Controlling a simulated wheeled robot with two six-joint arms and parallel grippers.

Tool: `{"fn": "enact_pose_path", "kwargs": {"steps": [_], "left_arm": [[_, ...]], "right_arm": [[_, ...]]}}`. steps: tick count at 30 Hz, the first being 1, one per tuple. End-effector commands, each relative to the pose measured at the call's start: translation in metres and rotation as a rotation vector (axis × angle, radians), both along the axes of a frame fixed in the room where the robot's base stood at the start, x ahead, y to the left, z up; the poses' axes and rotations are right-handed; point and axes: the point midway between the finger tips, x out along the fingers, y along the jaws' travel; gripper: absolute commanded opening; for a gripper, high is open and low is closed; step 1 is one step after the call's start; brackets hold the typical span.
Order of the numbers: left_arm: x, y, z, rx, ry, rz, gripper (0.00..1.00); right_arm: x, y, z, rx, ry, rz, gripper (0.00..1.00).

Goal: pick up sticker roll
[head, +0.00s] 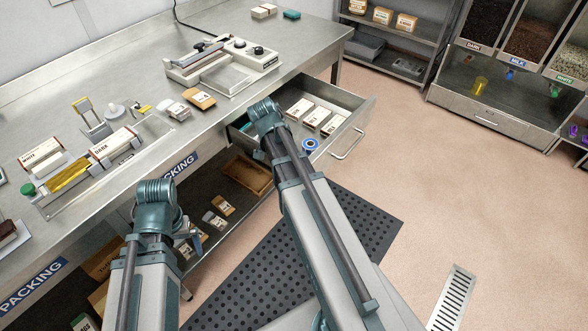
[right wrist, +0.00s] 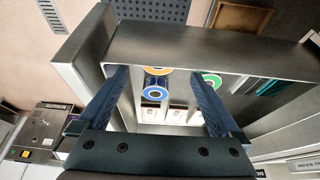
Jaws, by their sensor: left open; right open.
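The sticker rolls lie in the open drawer. In the head view one blue-ringed roll (head: 311,144) shows beside my right arm, near the drawer's front. In the right wrist view a roll with a coloured ring (right wrist: 155,94) lies between the fingers, an orange-ringed roll (right wrist: 155,70) is partly cut off behind the drawer wall, and a green-ringed roll (right wrist: 210,82) is close to the right finger. My right gripper (right wrist: 162,100) is open and empty above the drawer; my arm hides it in the head view. My left gripper (head: 198,236) is open, low by the bench shelf, and partly hidden.
The drawer (head: 355,105) also holds several white cartons (head: 315,117). Its metal walls stand close around my right fingers. The bench (head: 145,70) carries a sealing device (head: 225,62) and boxes. A lower shelf holds small packs (head: 223,205).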

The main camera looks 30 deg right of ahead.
Motion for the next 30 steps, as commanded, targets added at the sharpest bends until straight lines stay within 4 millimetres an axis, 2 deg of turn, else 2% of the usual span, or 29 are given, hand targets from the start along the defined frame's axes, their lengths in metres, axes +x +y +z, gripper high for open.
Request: {"fn": "enact_pose_path", "kwargs": {"steps": [1, 3, 13, 24, 30], "left_arm": [[0.000, 0.000, -0.014, 0.000, 0.000, 0.000, 1.00], [0.000, 0.000, -0.019, 0.000, 0.000, 0.000, 1.00], [0.000, 0.000, -0.023, 0.000, 0.000, 0.000, 1.00], [0.000, 0.000, -0.063, 0.000, 0.000, -0.001, 1.00], [0.000, 0.000, -0.066, 0.000, 0.000, -0.001, 1.00]], "right_arm": [[0.002, -0.003, -0.014, 0.000, 0.000, -0.001, 1.00], [0.003, -0.005, -0.019, 0.000, 0.000, -0.001, 1.00], [0.004, -0.009, -0.023, 0.000, 0.000, 0.001, 1.00], [0.009, -0.026, -0.063, 0.000, 0.000, 0.000, 1.00], [0.010, -0.030, -0.066, 0.000, -0.001, 0.001, 1.00]]}}
